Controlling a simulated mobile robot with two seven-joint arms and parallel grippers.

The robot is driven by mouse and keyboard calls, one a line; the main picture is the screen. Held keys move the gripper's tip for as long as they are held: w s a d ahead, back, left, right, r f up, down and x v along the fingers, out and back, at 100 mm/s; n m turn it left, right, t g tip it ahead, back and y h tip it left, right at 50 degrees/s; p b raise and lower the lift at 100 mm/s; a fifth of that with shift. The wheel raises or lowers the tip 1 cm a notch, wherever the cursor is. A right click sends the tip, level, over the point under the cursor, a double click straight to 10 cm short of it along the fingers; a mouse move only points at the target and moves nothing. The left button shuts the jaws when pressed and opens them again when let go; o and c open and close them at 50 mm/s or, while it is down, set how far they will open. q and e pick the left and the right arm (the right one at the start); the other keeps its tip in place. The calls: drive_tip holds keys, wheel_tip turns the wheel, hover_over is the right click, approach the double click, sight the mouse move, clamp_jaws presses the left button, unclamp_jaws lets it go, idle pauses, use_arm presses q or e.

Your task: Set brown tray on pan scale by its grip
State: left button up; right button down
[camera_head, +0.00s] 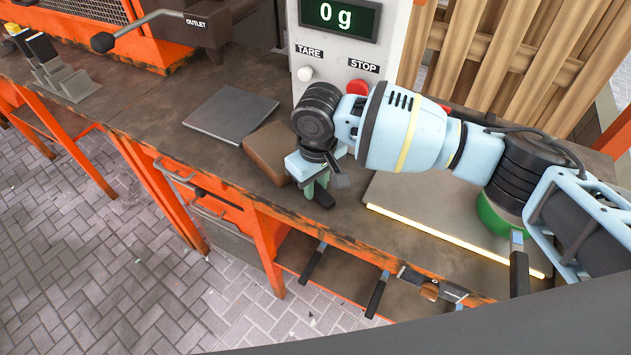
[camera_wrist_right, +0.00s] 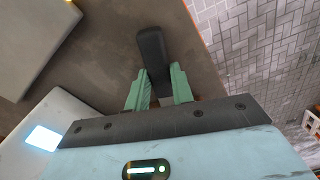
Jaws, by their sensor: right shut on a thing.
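The brown tray (camera_head: 268,152) is just left of my right gripper in the head view, partly covered by it. It sits close to the front edge of the grey square pan (camera_head: 231,112) of the scale. My right gripper (camera_head: 318,187) is shut on the tray's dark grip (camera_head: 325,199). In the right wrist view its green fingers (camera_wrist_right: 158,88) are on both sides of the black grip (camera_wrist_right: 152,50), which sticks out past them. I cannot tell whether the tray touches the bench. The scale display (camera_head: 338,16) reads 0 g. My left gripper is not in view.
A white TARE button (camera_head: 305,74) and a red STOP button (camera_head: 357,88) are on the scale panel behind. A grey plate with a glowing edge (camera_head: 450,238) lies to the right on the bench. The OUTLET machine (camera_head: 200,25) stands at the back left.

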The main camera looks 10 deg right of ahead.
drive_tip(key=c, duration=1.2)
unclamp_jaws()
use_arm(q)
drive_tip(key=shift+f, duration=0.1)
use_arm(e)
drive_tip(key=shift+r, duration=0.1)
wheel_tip(320, 180, up, 12)
drive_tip(key=p, duration=0.1)
drive_tip(key=shift+s, duration=0.2)
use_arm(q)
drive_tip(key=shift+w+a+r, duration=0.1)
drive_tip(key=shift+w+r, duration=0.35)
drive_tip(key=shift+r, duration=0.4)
use_arm(e)
drive_tip(key=shift+o, duration=0.4)
drive_tip(key=shift+d, duration=0.1)
